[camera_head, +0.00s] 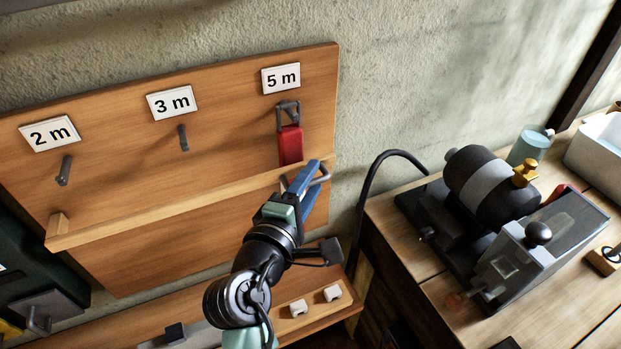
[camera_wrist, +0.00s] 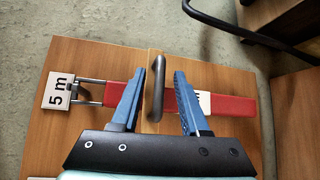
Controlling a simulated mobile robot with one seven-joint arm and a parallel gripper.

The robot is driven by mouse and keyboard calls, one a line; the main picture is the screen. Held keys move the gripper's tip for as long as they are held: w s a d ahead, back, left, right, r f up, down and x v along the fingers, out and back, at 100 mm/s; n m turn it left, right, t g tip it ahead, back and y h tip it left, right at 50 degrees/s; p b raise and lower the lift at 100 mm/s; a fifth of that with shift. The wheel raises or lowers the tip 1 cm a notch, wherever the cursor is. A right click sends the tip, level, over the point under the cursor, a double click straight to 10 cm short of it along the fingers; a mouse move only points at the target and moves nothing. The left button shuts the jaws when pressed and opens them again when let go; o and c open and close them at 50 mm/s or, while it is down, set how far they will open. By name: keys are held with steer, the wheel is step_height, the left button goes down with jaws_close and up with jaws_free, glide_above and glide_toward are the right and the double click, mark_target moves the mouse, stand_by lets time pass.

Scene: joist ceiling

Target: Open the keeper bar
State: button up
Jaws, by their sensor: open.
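The keeper bar (camera_head: 190,208) is a wooden strip running across the front of the wooden board, rising toward the right. A grey bar handle (camera_wrist: 156,88) is at its right end; it also shows in the head view (camera_head: 322,174). My gripper (camera_wrist: 160,72) has blue fingers, open, one on each side of the handle. The handle lies nearer the left finger in the wrist view; I cannot tell whether they touch. A red strap (camera_head: 290,146) hangs under the 5 m label, its middle hidden behind the bar; it also shows in the wrist view (camera_wrist: 232,108).
Labels 2 m (camera_head: 50,133), 3 m (camera_head: 172,102) and 5 m (camera_head: 281,78) sit above pegs; the 2 m and 3 m pegs are empty. A workbench (camera_head: 385,205) with a motor-like machine (camera_head: 490,185) stands right. A black cable (camera_head: 366,190) loops between board and bench.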

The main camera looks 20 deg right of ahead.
steer(key=shift+c, duration=0.3)
jaws_close()
stand_by(1.2)
